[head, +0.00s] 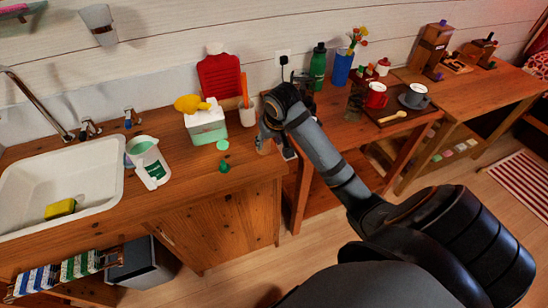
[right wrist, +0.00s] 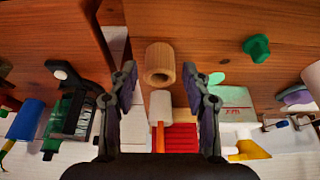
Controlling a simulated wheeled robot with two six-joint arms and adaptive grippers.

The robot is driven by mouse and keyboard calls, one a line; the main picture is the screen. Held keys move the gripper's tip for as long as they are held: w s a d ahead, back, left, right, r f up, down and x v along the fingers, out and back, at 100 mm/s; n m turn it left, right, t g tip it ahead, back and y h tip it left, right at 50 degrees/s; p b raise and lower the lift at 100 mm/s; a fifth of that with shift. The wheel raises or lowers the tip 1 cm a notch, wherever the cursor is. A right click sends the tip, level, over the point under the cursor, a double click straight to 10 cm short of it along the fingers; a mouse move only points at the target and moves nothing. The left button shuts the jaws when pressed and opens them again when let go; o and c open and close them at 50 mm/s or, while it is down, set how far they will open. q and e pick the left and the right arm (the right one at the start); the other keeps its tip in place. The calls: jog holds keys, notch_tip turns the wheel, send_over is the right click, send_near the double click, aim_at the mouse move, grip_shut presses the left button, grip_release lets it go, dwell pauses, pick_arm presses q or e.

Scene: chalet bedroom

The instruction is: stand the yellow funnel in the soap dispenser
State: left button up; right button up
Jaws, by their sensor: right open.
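A yellow object (head: 189,103), which looks like the funnel, lies tilted on a pale green and white box at the back of the counter; part of it shows in the right wrist view (right wrist: 248,150). A tan, open-topped hollow cylinder (right wrist: 160,62), perhaps the soap dispenser, stands near the counter's right end, with nothing seen in its mouth. It also shows in the head view (head: 264,146), partly behind the gripper. My right gripper (right wrist: 167,85) is open and empty, its fingers on either side of the cylinder's line but apart from it. My left gripper is out of view.
A white jug (head: 152,170) holding pale green liquid stands by the sink (head: 60,180). A dark green stopper-like piece (head: 224,166) lies on the counter. A white cup (head: 247,116) with an orange-handled tool is behind the cylinder.

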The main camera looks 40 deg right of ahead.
jog(key=w+p+v, duration=0.1)
jog(key=p+v, duration=0.3)
jog(key=v, duration=0.5)
jog(key=s+a+f+n, duration=0.1)
jog(key=s+a+f, duration=0.1)
jog(key=f, duration=0.3)
jog(key=s+a+f+n, duration=0.1)
jog(key=s+a+f, duration=0.2)
jog(key=s+f, duration=0.2)
jog(key=shift+f+b, duration=0.25)
jog(key=shift+b, duration=0.15)
jog(key=shift+d, duration=0.1)
